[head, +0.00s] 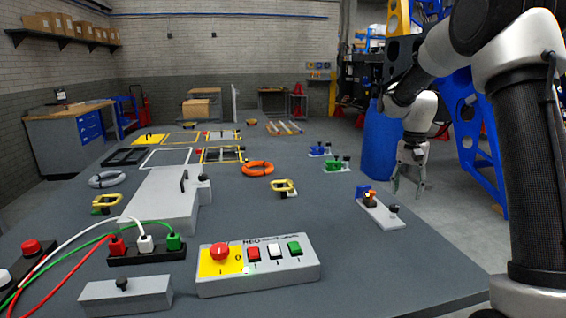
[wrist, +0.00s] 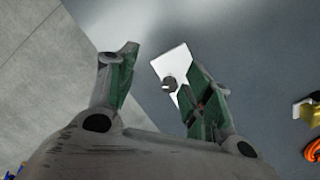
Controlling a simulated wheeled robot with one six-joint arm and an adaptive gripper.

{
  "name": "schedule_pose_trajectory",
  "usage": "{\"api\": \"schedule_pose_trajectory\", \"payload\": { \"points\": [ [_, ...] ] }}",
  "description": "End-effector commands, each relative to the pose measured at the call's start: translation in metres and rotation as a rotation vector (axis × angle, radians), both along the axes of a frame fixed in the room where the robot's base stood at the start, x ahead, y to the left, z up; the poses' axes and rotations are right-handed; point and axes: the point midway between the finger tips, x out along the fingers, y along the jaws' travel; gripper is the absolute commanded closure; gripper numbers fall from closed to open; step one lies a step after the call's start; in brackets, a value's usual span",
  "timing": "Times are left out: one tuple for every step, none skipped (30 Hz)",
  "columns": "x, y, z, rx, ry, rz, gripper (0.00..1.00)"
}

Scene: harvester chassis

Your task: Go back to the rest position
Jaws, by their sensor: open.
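My gripper (head: 408,180) hangs from my arm on the right side of the head view, pointing down just beyond the table's right edge. In the wrist view my gripper (wrist: 160,85) shows its two green-lined fingers spread apart with nothing held between them. A white plate with a dark knob (wrist: 170,65) lies on the table surface, partly hidden behind the right finger. In the head view a pale plate with a dark knob and an orange and blue part (head: 382,212) lies near the table's right edge, apart from my gripper.
The grey table (head: 330,260) carries a button box (head: 258,265), a grey block (head: 165,200), an orange ring (head: 257,168), and green (head: 335,165) and blue clamps (head: 320,150). A blue barrel (head: 379,145) stands behind my gripper. Blue frames (head: 475,140) stand at the right.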

Motion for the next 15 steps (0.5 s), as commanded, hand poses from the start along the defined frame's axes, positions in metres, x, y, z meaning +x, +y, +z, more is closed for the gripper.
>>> {"api": "schedule_pose_trajectory", "payload": {
  "points": [
    [-0.019,0.001,0.01,0.004,-0.008,0.062,0.49],
    [-0.03,0.002,0.014,0.006,-0.011,0.102,0.49],
    [-0.045,0.003,0.019,0.01,-0.014,0.15,0.49],
    [-0.056,0.004,0.023,0.011,-0.018,0.185,0.49],
    [-0.068,0.004,0.028,0.012,-0.024,0.22,0.49],
    [-0.083,0.005,0.034,0.013,-0.034,0.265,0.49],
    [-0.096,0.006,0.039,0.014,-0.042,0.299,0.49],
    [-0.109,0.007,0.044,0.013,-0.051,0.332,0.49],
    [-0.128,0.008,0.05,0.013,-0.063,0.376,0.49],
    [-0.143,0.009,0.055,0.012,-0.076,0.408,0.49],
    [-0.158,0.01,0.059,0.01,-0.089,0.44,0.49],
    [-0.178,0.011,0.064,0.006,-0.107,0.479,0.49],
    [-0.193,0.012,0.067,0.002,-0.123,0.507,0.49],
    [-0.207,0.012,0.069,-0.002,-0.137,0.53,0.49],
    [-0.226,0.013,0.072,-0.008,-0.158,0.558,0.49]
  ]
}}
